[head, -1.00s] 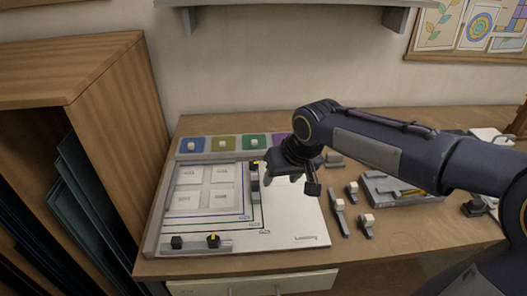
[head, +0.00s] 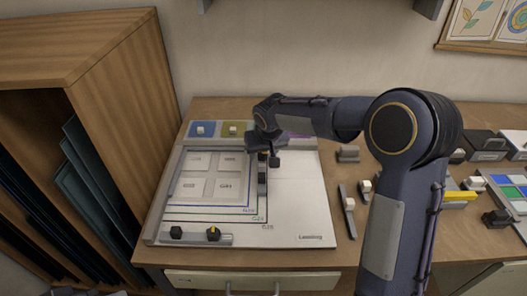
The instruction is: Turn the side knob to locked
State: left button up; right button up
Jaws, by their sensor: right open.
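A pale board (head: 295,198) with a frame of four-sided printed outlines lies on the table. A grey side bar (head: 262,185) runs along the right of the outlined area. The side knob (head: 262,156), dark with a bit of yellow, is at the upper end of this bar and mostly hidden by my right gripper. My right gripper (head: 267,152) is open and right over or around this knob; I cannot tell if it touches. On the front bar (head: 195,240) stand a black knob (head: 176,232) and a black knob with a yellow mark (head: 213,233). My left gripper is not in view.
Blue (head: 201,130) and olive (head: 233,131) pads with white knobs line the board's back. Small grey tools with white blocks (head: 348,204) lie right of the board. A wooden cabinet (head: 100,130) stands close on the left. The board's right part is clear.

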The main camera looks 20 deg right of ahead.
jog(key=shift+f, duration=0.15)
jog(key=c, duration=1)
jog(key=shift+o, duration=0.2)
